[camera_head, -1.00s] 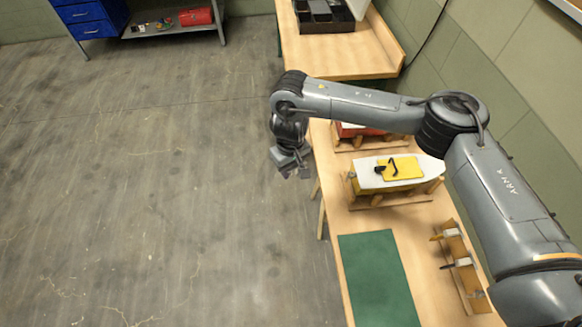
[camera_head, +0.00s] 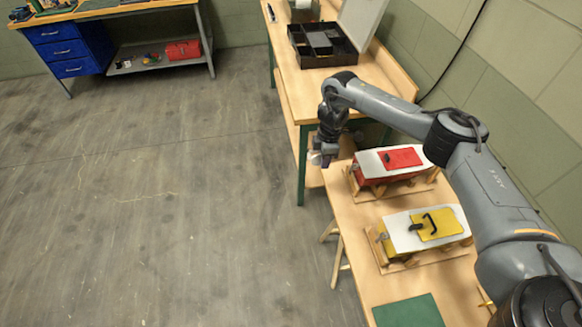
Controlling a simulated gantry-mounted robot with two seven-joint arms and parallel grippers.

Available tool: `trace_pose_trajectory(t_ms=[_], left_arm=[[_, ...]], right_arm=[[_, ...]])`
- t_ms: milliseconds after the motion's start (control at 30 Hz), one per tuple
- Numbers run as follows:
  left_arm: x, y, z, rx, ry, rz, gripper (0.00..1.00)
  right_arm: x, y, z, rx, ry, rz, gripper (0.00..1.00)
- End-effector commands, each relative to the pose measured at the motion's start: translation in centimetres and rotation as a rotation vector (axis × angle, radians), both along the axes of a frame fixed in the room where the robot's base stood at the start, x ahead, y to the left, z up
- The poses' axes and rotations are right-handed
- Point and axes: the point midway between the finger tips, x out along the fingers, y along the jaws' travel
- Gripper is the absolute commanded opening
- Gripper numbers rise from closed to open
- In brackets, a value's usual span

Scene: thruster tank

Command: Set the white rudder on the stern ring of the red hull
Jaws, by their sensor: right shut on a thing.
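The red hull (camera_head: 371,177) lies in a wooden cradle on the near bench, with a white deck and a red hatch. Its stern end points left in the picture. The stern ring is too small to make out. My right gripper (camera_head: 322,158) is left of that stern, by the bench's left edge, with a gap to the hull in the picture. It is shut on a small pale piece, the white rudder (camera_head: 315,158), mostly hidden by the fingers. My left gripper is not in view.
A yellow hull (camera_head: 381,250) with a white deck stands in its own cradle nearer me. A green mat (camera_head: 408,312) lies in front. A black sectioned tray (camera_head: 330,52) is on the far bench. My right arm passes over the benches' right side. Open floor lies left.

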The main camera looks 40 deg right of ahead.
Motion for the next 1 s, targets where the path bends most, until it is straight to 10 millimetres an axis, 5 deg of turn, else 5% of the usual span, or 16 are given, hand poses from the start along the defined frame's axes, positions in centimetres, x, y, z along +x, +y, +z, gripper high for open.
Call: trace_pose_trajectory(t_ms=[100,333,1000], left_arm=[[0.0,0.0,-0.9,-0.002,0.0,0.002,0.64],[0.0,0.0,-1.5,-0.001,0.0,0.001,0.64],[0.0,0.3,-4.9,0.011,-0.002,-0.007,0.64]], right_arm=[[-1.7,-3.8,-1.3,0.0,0.0,0.023,0.0],[-3.7,-7.9,-2.0,0.003,-0.001,0.056,0.0],[-4.3,-9.1,-4.6,0.003,-0.002,0.068,0.0]])
